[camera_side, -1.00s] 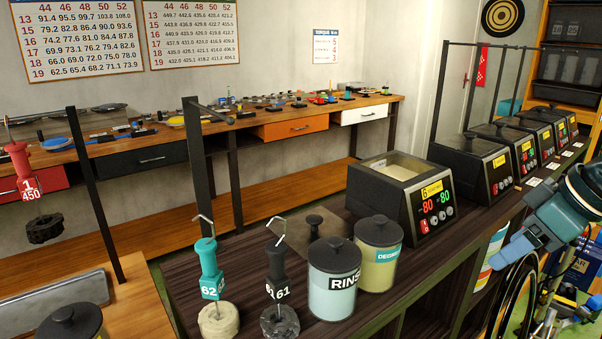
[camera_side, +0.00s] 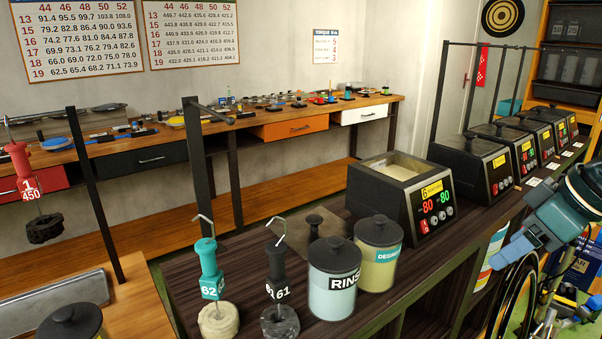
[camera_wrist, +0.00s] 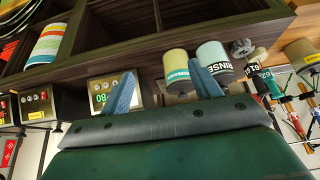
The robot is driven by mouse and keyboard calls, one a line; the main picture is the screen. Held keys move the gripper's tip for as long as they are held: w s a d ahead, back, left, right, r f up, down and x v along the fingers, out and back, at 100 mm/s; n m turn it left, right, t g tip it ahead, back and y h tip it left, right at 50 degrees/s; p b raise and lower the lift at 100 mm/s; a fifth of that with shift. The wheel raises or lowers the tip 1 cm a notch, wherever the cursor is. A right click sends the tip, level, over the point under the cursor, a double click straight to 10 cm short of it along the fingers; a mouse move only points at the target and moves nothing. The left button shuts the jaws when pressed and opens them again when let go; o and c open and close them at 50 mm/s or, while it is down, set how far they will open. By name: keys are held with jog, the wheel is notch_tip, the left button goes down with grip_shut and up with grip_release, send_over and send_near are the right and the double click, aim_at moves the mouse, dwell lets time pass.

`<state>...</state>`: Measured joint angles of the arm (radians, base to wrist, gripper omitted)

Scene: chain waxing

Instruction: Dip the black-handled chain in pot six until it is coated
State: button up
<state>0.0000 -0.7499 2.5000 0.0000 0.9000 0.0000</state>
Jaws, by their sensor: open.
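The black-handled chain (camera_side: 276,268), tagged 61, stands upright on the dark bench, its grey coiled chain at the bottom and a wire hook on top. It also shows in the wrist view (camera_wrist: 253,72). Pot six (camera_side: 400,192) is a dark box with a yellow 6 label and displays reading 80. It is open, with pale wax inside, and shows in the wrist view (camera_wrist: 112,92). A black-knobbed lid (camera_side: 315,222) lies on the bench beside it. My gripper (camera_side: 506,252) is open and empty at the right, well apart from the chain.
A RINSE jar (camera_side: 334,283) and a degreaser jar (camera_side: 378,258), both lidded, stand between the chain and pot six. A teal-handled chain (camera_side: 210,270), tagged 62, stands left of the black one. Several lidded pots (camera_side: 470,165) line the back right. A red-handled chain (camera_side: 22,165) hangs at far left.

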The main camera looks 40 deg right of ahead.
jog(key=shift+c, duration=0.2)
jog(key=c, duration=0.4)
jog(key=w+a+n+t+y, duration=0.1)
jog(key=w+a+n+y, duration=0.2)
jog(key=w+a, duration=0.2)
jog(key=w+a+f+n+t+y, duration=0.1)
jog(key=w+a+n+y, duration=0.2)
jog(key=w+a, duration=0.3)
jog(key=w+a+f+n+t+y, duration=0.1)
jog(key=w+a+n+t+y, duration=0.1)
jog(key=w+a, duration=0.4)
jog(key=shift+a+n+y, duration=0.5)
jog(key=shift+a+y, duration=0.4)
jog(key=shift+a, duration=0.05)
